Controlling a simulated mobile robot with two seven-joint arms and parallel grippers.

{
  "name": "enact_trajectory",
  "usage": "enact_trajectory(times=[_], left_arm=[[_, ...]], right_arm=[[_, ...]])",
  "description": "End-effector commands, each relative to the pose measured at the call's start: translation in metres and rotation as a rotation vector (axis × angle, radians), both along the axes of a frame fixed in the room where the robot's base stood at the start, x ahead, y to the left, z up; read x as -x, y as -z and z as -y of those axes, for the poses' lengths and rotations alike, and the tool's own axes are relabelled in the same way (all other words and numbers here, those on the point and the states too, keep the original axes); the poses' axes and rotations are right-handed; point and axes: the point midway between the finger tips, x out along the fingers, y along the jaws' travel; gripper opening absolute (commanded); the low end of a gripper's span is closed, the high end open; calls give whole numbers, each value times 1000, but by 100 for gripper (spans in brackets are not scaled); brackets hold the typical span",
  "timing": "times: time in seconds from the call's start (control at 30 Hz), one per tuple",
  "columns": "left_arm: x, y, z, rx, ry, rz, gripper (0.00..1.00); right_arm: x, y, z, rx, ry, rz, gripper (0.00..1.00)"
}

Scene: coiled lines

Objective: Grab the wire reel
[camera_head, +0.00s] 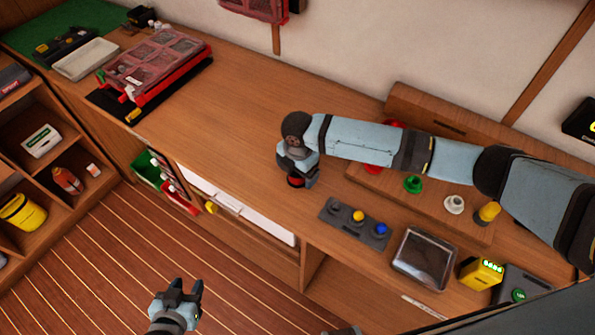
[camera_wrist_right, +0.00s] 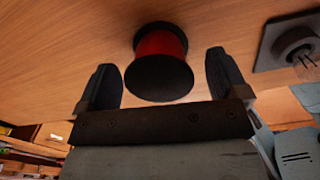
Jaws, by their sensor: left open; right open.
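A wire reel (camera_wrist_right: 160,62), red with black end discs, stands on the wooden worktop between the fingers of my right gripper in the right wrist view. My right gripper (camera_wrist_right: 165,88) is open, with a finger on each side of the reel and a visible gap to each. In the head view the reel (camera_head: 296,182) is mostly hidden under my right gripper (camera_head: 298,168), with only a bit of red and black showing. My left gripper (camera_head: 182,290) is open and empty, low in the head view over the striped floor.
A wooden board with several coloured pieces (camera_head: 413,184) is under my right arm. A red case (camera_head: 155,68) lies at left. The worktop between is clear.

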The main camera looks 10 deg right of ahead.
Motion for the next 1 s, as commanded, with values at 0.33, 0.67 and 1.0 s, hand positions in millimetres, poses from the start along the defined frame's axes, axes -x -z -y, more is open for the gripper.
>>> enact_trajectory(times=[0.33, 0.67, 1.0], left_arm=[[1, 0, 1, 2, 0, -1, 43], [1, -1, 3, 4, 2, -2, 43], [1, 3, 3, 5, 3, -2, 43]], right_arm=[[0, 0, 0, 0, 0, 0, 51], [0, -1, 0, -1, 0, 1, 34], [-1, -33, 0, -3, -1, 4, 33]])
